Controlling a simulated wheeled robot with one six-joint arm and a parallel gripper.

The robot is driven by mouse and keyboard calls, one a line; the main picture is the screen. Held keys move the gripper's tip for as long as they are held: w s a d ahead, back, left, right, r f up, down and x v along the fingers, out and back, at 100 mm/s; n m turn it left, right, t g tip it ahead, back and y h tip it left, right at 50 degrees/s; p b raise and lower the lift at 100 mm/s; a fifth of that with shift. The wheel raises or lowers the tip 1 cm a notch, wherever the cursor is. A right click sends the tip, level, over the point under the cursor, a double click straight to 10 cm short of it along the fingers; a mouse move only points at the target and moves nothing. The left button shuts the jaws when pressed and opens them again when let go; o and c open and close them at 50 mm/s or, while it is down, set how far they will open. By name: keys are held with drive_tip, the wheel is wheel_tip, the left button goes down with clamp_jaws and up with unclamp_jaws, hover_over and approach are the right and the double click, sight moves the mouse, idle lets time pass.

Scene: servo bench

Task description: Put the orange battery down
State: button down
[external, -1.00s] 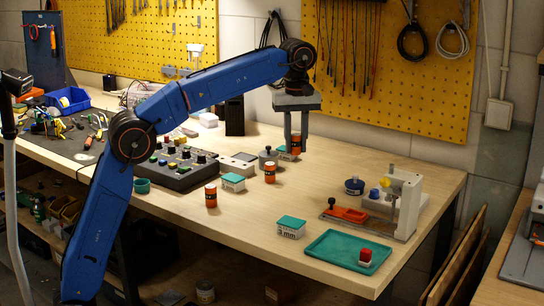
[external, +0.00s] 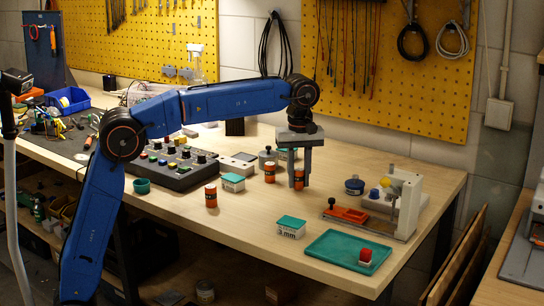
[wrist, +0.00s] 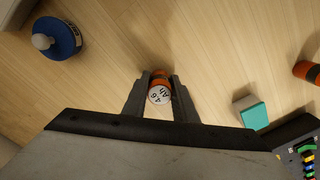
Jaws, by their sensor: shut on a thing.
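My gripper (external: 299,184) is shut on an orange battery (external: 299,174) with black bands, over the bench to the right of the middle. The battery is upright between the two fingers. In the wrist view, the fingers flank the battery (wrist: 158,94), and its white, marked end faces the camera. Its lower end is close to the bench top; I cannot tell whether it touches. Two more orange batteries stand on the bench: one (external: 270,173) just left of my gripper and one (external: 211,196) farther left.
Teal-lidded boxes (external: 233,183) (external: 291,227) stand nearby. A button panel (external: 172,167) is to the left. A round blue object (external: 354,186), an orange tray (external: 346,215) and a white device (external: 405,205) are to the right. A teal tray (external: 325,254) lies at the front. Bare wood lies between.

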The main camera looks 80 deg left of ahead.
sight(299, 169)
drive_tip(key=shift+f, duration=0.2)
drive_tip(key=shift+f, duration=0.1)
drive_tip(key=c, duration=1.4)
unclamp_jaws()
drive_tip(key=shift+c, duration=0.2)
wheel_tip(299, 169, up, 11)
drive_tip(key=shift+r, duration=0.6)
